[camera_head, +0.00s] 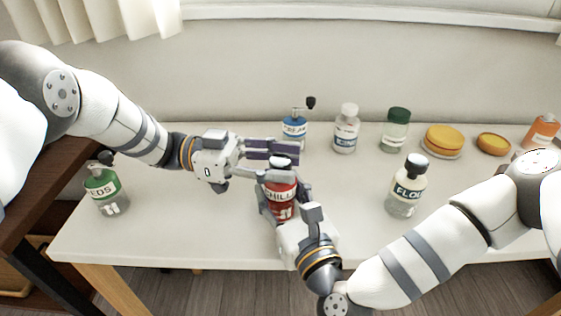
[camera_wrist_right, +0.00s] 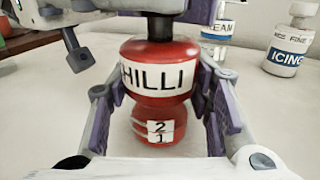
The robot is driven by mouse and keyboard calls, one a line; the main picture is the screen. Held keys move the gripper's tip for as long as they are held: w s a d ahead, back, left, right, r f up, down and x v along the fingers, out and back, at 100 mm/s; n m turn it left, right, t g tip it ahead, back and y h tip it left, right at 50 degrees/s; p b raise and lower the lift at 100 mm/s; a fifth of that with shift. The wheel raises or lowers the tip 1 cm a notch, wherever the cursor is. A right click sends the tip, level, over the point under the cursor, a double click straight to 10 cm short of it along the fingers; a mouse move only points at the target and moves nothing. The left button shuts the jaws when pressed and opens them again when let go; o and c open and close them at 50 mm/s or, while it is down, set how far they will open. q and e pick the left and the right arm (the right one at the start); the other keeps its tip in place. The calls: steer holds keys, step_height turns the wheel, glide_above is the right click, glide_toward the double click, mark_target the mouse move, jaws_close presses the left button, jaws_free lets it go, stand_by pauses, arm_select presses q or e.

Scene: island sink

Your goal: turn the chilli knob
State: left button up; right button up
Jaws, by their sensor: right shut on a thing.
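The red chilli jar (camera_head: 281,190) stands upright on the white table, with a white CHILLI label. It also shows close up in the right wrist view (camera_wrist_right: 160,75), with a small "2 / 1" plate on its lower front and a dark neck on top. My right gripper (camera_head: 276,202) is shut around the jar's lower body, one finger on each side. My left gripper (camera_head: 285,150) reaches in from the left, its fingers level across the jar's top. The fingers largely hide the knob, and I cannot tell if they grip it.
Behind stand the blue cream jar (camera_head: 294,130) with a black crank, the icing jar (camera_head: 346,132) and a green-lidded jar (camera_head: 395,130). The flour jar (camera_head: 407,190) is to the right, the green seeds jar (camera_head: 106,188) far left. Yellow rounds (camera_head: 443,138) sit at back right.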

mark_target(281, 160)
arm_select(q)
step_height(281, 160, up, 10)
stand_by(0.6)
steer(key=s+a+f+n+t+y, duration=0.1)
steer(key=s+a+f+n+t, duration=0.1)
steer(key=a+f+n+t, duration=0.3)
steer(key=s+a+f+n+t, duration=0.2)
steer(key=s+a+f+t, duration=0.1)
steer(key=a+f+t, duration=0.25)
steer(key=shift+t, duration=0.25)
steer(key=x, duration=1.1)
steer(key=shift+w+d+r, duration=0.1)
steer(key=shift+w+d, duration=0.15)
steer(key=shift+d, duration=0.05)
